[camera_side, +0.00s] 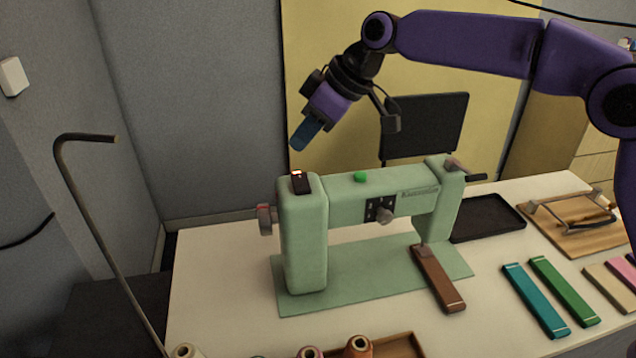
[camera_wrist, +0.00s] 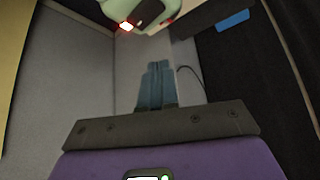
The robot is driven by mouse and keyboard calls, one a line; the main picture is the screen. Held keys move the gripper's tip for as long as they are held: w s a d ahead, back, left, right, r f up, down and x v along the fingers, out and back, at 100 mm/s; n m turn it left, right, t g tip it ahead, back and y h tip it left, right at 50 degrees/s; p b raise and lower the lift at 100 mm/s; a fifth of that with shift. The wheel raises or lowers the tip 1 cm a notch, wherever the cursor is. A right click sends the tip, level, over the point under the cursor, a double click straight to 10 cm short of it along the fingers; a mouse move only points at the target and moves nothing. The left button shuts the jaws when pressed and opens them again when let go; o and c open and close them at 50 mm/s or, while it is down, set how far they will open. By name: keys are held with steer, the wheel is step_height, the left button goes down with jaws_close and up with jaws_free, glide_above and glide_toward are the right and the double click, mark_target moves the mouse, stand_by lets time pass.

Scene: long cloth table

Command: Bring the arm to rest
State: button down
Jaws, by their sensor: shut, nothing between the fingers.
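My gripper (camera_side: 303,138) is at the end of my purple arm, in the air above the left end of a pale green sewing machine (camera_side: 308,240). Its blue fingers point down and to the left and are closed together with nothing between them. In the wrist view the shut fingers of my gripper (camera_wrist: 158,66) stand in the middle. Part of the sewing machine (camera_wrist: 157,12) shows at the top there, with a small glowing light. My gripper appears apart from the machine in both views.
The machine stands on a white table (camera_side: 215,290). A brown strip (camera_side: 437,278) lies by its needle end. Teal (camera_side: 536,300) and green (camera_side: 564,290) strips lie to the right. A black tray (camera_side: 487,217) and a wooden board (camera_side: 567,222) are behind. A bent metal rod (camera_side: 100,235) rises at left.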

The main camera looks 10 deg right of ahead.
steer(key=s+d+f+g+h, duration=0.1)
steer(key=s+d+f, duration=0.3)
steer(key=s+d, duration=0.8)
steer(key=s+d+f+g+h, duration=0.1)
steer(key=s+d+f, duration=0.3)
steer(key=s+d, duration=0.9)
steer(key=s+d+f+g+h, duration=0.1)
steer(key=s+d+f+h, duration=0.2)
steer(key=s+d, duration=0.9)
steer(key=shift+s+d+f+n, duration=0.3)
steer(key=shift+d+f, duration=0.1)
steer(key=shift+d, duration=0.15)
